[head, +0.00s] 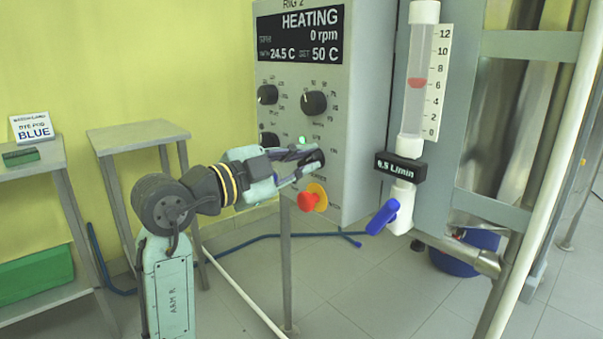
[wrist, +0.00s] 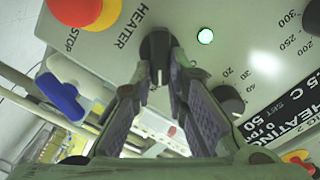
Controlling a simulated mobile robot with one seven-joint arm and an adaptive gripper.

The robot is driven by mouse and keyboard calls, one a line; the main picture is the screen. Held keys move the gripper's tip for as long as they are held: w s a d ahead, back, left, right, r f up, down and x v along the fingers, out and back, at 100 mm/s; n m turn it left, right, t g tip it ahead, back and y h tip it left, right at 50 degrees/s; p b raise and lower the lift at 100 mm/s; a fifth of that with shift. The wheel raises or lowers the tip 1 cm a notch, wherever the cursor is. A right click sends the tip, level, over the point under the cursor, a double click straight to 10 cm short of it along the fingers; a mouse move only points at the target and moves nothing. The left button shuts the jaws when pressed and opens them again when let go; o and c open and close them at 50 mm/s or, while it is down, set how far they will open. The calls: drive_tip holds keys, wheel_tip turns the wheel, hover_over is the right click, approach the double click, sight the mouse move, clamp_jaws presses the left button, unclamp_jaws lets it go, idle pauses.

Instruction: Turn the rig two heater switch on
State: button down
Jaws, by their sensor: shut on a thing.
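The rig two panel (head: 335,190) is a grey box whose display (head: 300,36) reads HEATING, 0 rpm, 24.5 C and set 50 C. The heater switch (wrist: 157,45) is a black knob beside the word HEATER in the wrist view. My gripper (wrist: 160,66) has both fingers closed in on this knob. A small green lamp (wrist: 205,36) glows beside it. In the head view my gripper (head: 308,163) reaches from the left to the lower panel, and its fingers partly cover the switch. The green lamp (head: 302,140) shows just above the fingers.
A red stop button (head: 308,202) on a yellow base sits just below my gripper. Other black knobs (head: 314,103) are above it. A flow meter (head: 418,85) with a blue-handled valve (head: 383,217) stands to the right. A small table (head: 135,134) is behind the arm.

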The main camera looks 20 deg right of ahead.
drive_tip(key=shift+f+m+b, duration=0.15)
drive_tip(key=shift+m+b, duration=0.25)
drive_tip(key=shift+m, duration=0.3)
drive_tip(key=shift+s, duration=0.1)
drive_tip(key=c, duration=1.6)
unclamp_jaws()
drive_tip(key=shift+a, duration=0.1)
drive_tip(key=v, duration=1.1)
drive_tip(key=shift+s+a, duration=0.15)
drive_tip(key=shift+a, duration=0.25)
